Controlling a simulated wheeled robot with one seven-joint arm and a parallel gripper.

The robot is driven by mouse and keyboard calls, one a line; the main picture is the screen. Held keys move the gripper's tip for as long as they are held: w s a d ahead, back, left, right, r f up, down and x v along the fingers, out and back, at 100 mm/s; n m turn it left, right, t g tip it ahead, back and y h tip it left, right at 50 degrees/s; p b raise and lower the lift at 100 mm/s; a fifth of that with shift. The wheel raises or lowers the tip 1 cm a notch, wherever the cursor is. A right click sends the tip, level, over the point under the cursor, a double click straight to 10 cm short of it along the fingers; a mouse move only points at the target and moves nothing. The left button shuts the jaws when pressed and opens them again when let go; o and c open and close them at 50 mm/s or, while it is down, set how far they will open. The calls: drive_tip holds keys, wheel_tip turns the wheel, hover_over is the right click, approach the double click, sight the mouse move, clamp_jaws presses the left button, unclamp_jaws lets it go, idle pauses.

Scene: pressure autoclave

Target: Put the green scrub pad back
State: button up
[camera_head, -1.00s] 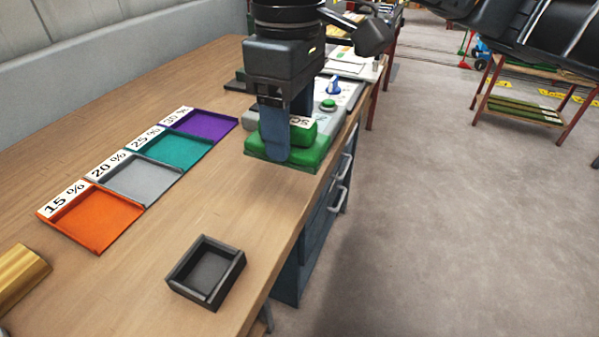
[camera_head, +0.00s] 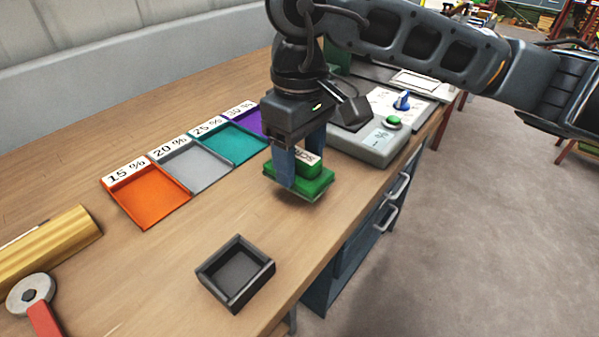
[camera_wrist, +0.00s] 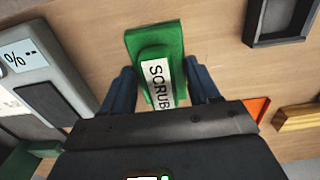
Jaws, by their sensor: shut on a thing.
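The green scrub pad (camera_head: 314,186) is a green block with a raised grip on top and a white label. The label reads SCRUB in the wrist view, where the pad (camera_wrist: 172,45) lies between the fingers. My gripper (camera_head: 297,172) is shut on the raised grip and points down at the bench. The pad's lower edge seems slightly above the wood; the exact gap is hard to tell. A small black open tray (camera_head: 262,282) stands empty on the bench, in front of the pad and to its left. It also shows at the upper right of the wrist view (camera_wrist: 281,41).
Coloured trays lie left of my gripper: orange (camera_head: 147,199), grey (camera_head: 196,165), teal (camera_head: 232,144) and purple, with percent labels. A grey control box (camera_head: 371,146) with a green button stands close behind the pad. A brass-coloured block (camera_head: 45,246) and a red-handled tool (camera_head: 42,312) lie at left.

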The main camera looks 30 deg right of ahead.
sight(299, 178)
drive_tip(key=shift+a+f, duration=0.1)
drive_tip(key=shift+f, duration=2)
drive_tip(key=shift+f, duration=0.15)
drive_tip(key=o, duration=1.1)
wheel_tip(299, 178, up, 12)
drive_tip(key=shift+r, duration=0.2)
